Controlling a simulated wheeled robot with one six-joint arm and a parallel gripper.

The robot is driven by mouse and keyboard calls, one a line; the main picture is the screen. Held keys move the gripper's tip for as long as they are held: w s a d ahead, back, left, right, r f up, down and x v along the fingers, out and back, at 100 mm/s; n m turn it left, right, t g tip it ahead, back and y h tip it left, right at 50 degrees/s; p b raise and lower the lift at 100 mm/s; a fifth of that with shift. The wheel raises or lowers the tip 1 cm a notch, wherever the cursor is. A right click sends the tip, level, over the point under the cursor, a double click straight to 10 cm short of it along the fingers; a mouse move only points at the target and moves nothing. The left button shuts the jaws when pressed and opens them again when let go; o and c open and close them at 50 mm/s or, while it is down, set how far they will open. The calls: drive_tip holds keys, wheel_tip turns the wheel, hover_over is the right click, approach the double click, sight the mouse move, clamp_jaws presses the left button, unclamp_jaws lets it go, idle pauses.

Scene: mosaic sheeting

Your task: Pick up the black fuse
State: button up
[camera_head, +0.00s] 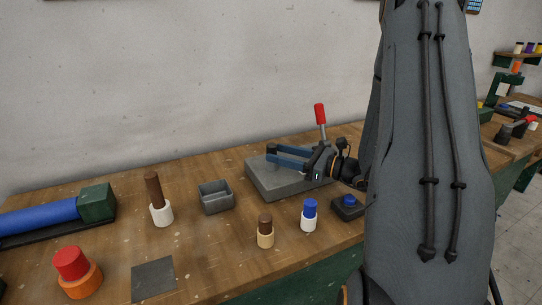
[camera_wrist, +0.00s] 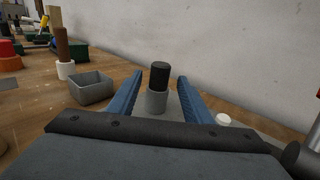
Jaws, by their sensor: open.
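The black fuse (camera_wrist: 160,75) stands upright in a grey cylindrical holder (camera_wrist: 156,101) in the wrist view. My gripper (camera_wrist: 159,80) is open, with one blue finger on each side of the fuse; gaps show on both sides. I cannot tell how far the fingers reach along it. In the head view my gripper (camera_head: 270,152) is low over a grey slab (camera_head: 262,182), and I cannot make out the fuse there.
A red-handled lever (camera_head: 320,115) rises behind my gripper. A grey open box (camera_head: 216,199), a brown fuse in a white holder (camera_head: 161,214), another brown piece (camera_head: 265,233) and a blue-topped one (camera_head: 309,216) stand nearby. The wall is behind.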

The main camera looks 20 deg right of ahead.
drive_tip(key=p+x, duration=0.1)
drive_tip(key=x, duration=0.3)
drive_tip(key=p+x, duration=0.1)
drive_tip(key=x, duration=0.1)
drive_tip(key=shift+a+r+p, duration=0.1)
drive_tip(key=shift+r+p, duration=0.25)
drive_tip(key=shift+w+a, duration=0.2)
drive_tip(key=shift+w, duration=0.05)
drive_tip(key=shift+f, duration=0.1)
drive_tip(key=c, duration=1.1)
wheel_tip(320, 180, up, 10)
drive_tip(key=b, duration=0.2)
